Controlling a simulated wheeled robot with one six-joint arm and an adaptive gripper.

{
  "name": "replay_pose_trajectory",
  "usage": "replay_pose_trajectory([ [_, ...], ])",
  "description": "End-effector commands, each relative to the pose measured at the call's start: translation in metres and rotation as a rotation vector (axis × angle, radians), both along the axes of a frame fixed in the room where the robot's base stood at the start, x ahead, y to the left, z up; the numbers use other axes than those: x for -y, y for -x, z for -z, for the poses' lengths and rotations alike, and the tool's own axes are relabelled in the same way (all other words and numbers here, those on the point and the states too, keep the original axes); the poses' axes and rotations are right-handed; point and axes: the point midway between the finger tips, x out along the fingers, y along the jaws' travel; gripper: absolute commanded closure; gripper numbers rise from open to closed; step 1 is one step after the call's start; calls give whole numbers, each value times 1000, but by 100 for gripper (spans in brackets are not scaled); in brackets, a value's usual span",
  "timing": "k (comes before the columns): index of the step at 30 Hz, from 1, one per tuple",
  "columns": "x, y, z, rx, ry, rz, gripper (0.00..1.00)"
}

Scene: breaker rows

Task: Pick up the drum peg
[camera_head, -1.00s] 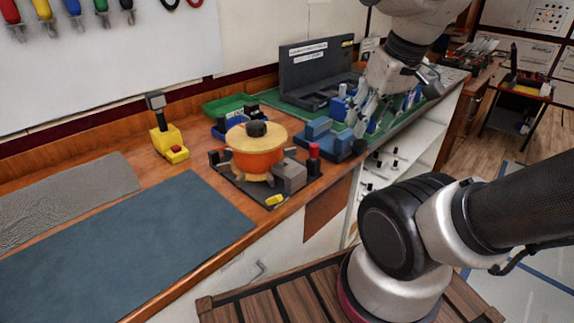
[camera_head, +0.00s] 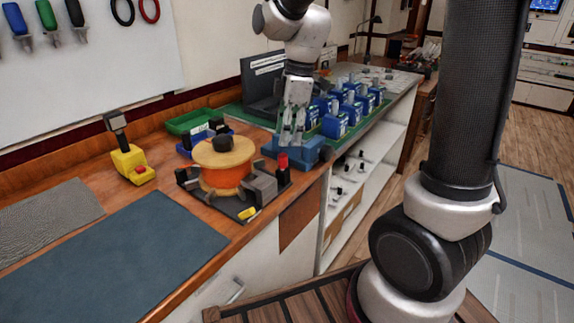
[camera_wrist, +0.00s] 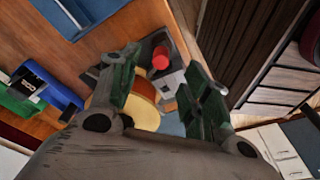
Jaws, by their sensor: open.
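A red-capped peg (camera_head: 283,162) stands upright at the right rear of the dark drum base (camera_head: 238,208); I take it for the drum peg. In the wrist view its red top (camera_wrist: 160,58) shows between the fingers. The drum (camera_head: 224,167) is an orange spool with wooden flanges and a black knob on top; part of it shows in the wrist view (camera_wrist: 142,108) behind the left finger. My gripper (camera_head: 291,142) is open and empty, pointing down, above and behind the peg. It also fills the wrist view (camera_wrist: 165,72). Its height over the peg is hard to tell.
A blue block fixture (camera_head: 308,153) stands right beside the peg. Several blue breakers (camera_head: 335,125) stand on the green mat beyond. Grey blocks (camera_head: 262,185) sit on the drum base. A yellow device (camera_head: 131,165) and a blue-grey mat (camera_head: 120,260) lie left.

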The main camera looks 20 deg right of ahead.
Motion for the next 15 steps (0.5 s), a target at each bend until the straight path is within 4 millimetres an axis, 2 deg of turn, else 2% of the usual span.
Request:
replay_pose_trajectory([
  [15,-15,0,68,-3,1,-2,52],
])
